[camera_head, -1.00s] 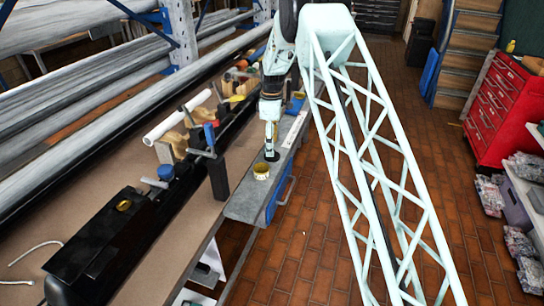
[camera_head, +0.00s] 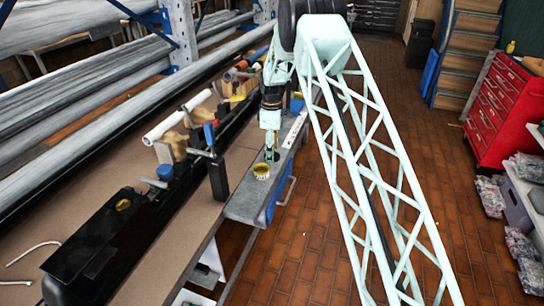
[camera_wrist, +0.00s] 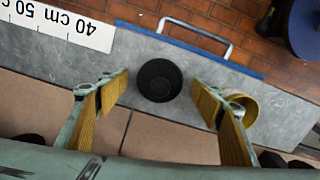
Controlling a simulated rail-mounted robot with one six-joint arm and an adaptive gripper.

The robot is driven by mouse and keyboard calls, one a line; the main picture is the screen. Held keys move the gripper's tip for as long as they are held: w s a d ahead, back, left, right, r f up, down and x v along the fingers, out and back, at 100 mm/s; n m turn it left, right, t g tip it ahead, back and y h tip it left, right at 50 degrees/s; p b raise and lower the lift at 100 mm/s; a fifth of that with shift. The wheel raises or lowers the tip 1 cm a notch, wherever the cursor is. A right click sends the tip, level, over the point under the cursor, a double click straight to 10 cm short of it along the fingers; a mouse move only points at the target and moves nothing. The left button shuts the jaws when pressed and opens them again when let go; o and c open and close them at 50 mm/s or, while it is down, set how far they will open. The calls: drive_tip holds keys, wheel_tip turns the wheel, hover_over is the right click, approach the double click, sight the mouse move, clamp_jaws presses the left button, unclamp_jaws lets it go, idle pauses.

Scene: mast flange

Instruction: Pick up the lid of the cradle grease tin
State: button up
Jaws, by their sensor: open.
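The black round lid (camera_wrist: 159,80) lies on the grey bench ledge (camera_wrist: 60,75) in the wrist view. My gripper (camera_wrist: 160,94) is open, with one yellow-padded finger on each side of the lid and a gap to it on both sides. The yellow tin (camera_wrist: 243,104) stands just right of the right finger, which partly hides it. In the head view the tin (camera_head: 261,171) stands on the ledge close in front of my gripper (camera_head: 271,154). The lid is mostly hidden there by the fingers. I cannot tell the exact height of the fingertips over the ledge.
A white ruler (camera_wrist: 60,22) lies at the left of the ledge. A metal handle (camera_wrist: 195,35) sticks out at the ledge's blue edge. A dark blue round object (camera_wrist: 292,25) is at the top right. Clamps (camera_head: 210,140) and a black tube stand left of the ledge.

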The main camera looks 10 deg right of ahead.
drive_tip(key=shift+c, duration=0.7)
drive_tip(key=c, duration=0.6)
drive_tip(key=shift+c, duration=0.2)
drive_tip(key=shift+r+p, duration=0.65)
drive_tip(key=shift+r, duration=4.35)
drive_tip(key=shift+s, duration=0.1)
